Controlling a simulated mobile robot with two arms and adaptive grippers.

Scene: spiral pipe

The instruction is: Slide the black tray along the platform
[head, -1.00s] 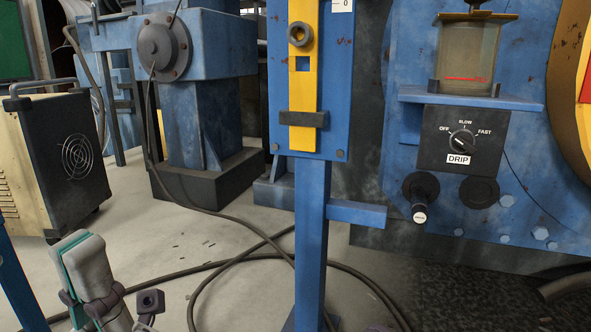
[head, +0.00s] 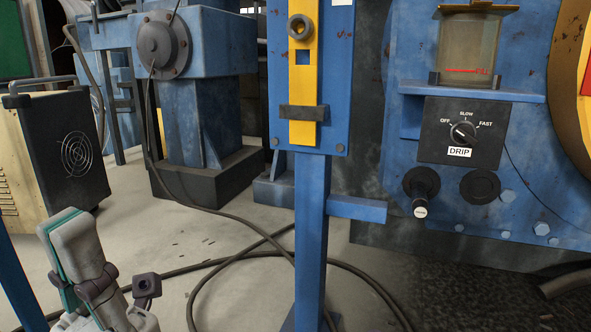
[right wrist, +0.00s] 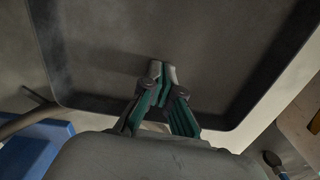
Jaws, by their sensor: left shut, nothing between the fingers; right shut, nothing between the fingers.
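The black tray (right wrist: 215,65) fills most of the right wrist view, with a raised rim along its sides and near edge. My right gripper (right wrist: 161,68) is shut, and its fingertips overlap the tray's inner floor in the picture. Whether they touch it I cannot tell. The tray and the right gripper do not show in the head view. My left gripper (head: 66,221) is at the lower left of the head view, shut and empty, with teal pads, well apart from the machines. The platform cannot be made out for certain in either view.
A blue post with a yellow slide plate (head: 303,80) stands in the middle. A blue machine with a drip dial (head: 463,132) is at the right. A beige and black box unit (head: 60,150) is at the left. Dark cables (head: 235,257) lie across the floor.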

